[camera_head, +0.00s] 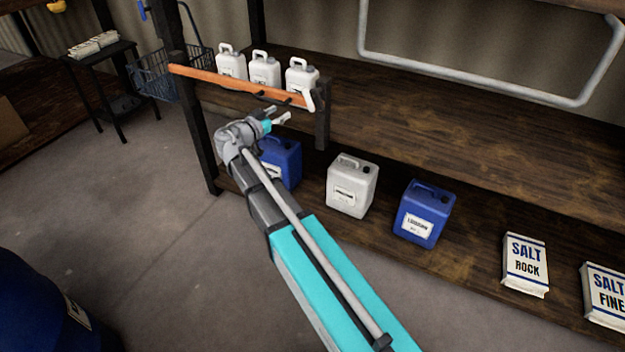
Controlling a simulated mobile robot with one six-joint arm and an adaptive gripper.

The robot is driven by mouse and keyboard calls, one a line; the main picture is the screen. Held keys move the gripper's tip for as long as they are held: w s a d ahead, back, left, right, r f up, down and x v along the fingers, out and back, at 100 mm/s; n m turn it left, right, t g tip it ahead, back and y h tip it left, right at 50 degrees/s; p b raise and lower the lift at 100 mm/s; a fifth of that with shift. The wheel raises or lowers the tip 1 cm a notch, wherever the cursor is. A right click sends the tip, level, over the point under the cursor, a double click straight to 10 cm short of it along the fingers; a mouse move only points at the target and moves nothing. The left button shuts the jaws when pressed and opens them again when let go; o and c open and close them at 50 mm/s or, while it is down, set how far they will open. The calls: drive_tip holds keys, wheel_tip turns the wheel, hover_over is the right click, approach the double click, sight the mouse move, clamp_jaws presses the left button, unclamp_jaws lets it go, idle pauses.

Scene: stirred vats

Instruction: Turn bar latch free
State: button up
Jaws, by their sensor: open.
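An orange bar (225,82) runs across the front of the upper shelf, before three white jugs. A small white latch (310,99) sits at the bar's right end, by a dark post. It looks tilted, but its exact engagement is too small to tell. My gripper (280,114) is open and empty, just below the right part of the bar. It is apart from the latch, to its lower left.
The white jugs (264,69) stand behind the bar. Below my gripper, the lower shelf holds a blue canister (287,160), a white canister (352,187), another blue canister (424,213) and salt bags (525,264). A wire basket (155,77) hangs left. The upper shelf's right side is clear.

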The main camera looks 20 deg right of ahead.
drive_tip(key=s+d+f+n+g+y+p, duration=0.35)
drive_tip(key=s+d+f+g, duration=0.2)
drive_tip(key=s, duration=0.35)
drive_tip(key=s+a+f+n+g+y+p, duration=0.1)
drive_tip(key=s+f+n+g+y+p, duration=0.2)
drive_tip(key=s+y, duration=0.4)
drive_tip(key=shift+s+a+f+n+y+p, duration=0.25)
drive_tip(key=shift+s+n+p, duration=0.6)
drive_tip(key=shift+s, duration=1.6)
drive_tip(key=shift+a+g, duration=0.1)
drive_tip(key=shift+g, duration=0.15)
drive_tip(key=shift+c, duration=0.5)
drive_tip(key=w+d+r+m+t+h+b, duration=0.1)
drive_tip(key=w+d+t+h+b, duration=0.15)
drive_tip(key=w, duration=0.25)
drive_tip(key=w+d+t+h+b, duration=0.1)
drive_tip(key=w+t+h+b, duration=0.1)
drive_tip(key=w+h+b, duration=0.3)
drive_tip(key=w+a+r+t+b, duration=0.1)
drive_tip(key=w+a+r+t, duration=0.1)
drive_tip(key=w, duration=0.3)
drive_tip(key=w+a+r+n+t+h+b, duration=0.1)
drive_tip(key=w+a+r+t+b, duration=0.1)
drive_tip(key=w+r+t, duration=0.2)
drive_tip(key=shift+w+a+n+t, duration=0.15)
drive_tip(key=shift+w+n+t, duration=0.15)
drive_tip(key=shift+w+t, duration=0.4)
